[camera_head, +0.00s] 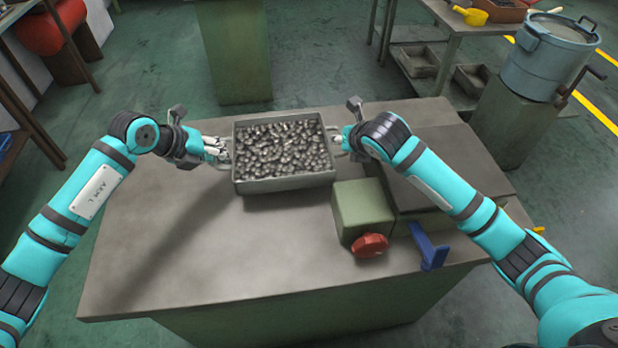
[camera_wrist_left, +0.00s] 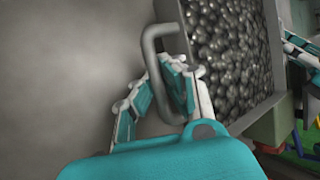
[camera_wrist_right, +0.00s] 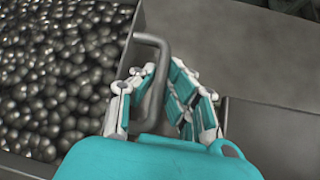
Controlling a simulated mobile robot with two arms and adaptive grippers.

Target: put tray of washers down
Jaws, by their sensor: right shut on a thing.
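The grey metal tray (camera_head: 283,184) is full of shiny metal washers (camera_head: 283,147). It is level over the back middle of the workbench (camera_head: 230,245). I cannot tell if its bottom touches the top. My right gripper (camera_head: 343,140) is shut on the tray's right handle (camera_wrist_right: 158,80). My left gripper (camera_head: 222,151) is at the left handle (camera_wrist_left: 152,62), with fingers on both sides of the bar. How tightly they close is unclear. The tray also shows in the left wrist view (camera_wrist_left: 274,45) and the right wrist view (camera_wrist_right: 128,58).
A green block (camera_head: 362,208) with a red knob (camera_head: 370,245) stands close to the tray's front right corner. A blue lever (camera_head: 428,247) is beside it. A dark plate (camera_head: 440,150) covers the bench's right side. The front left is clear.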

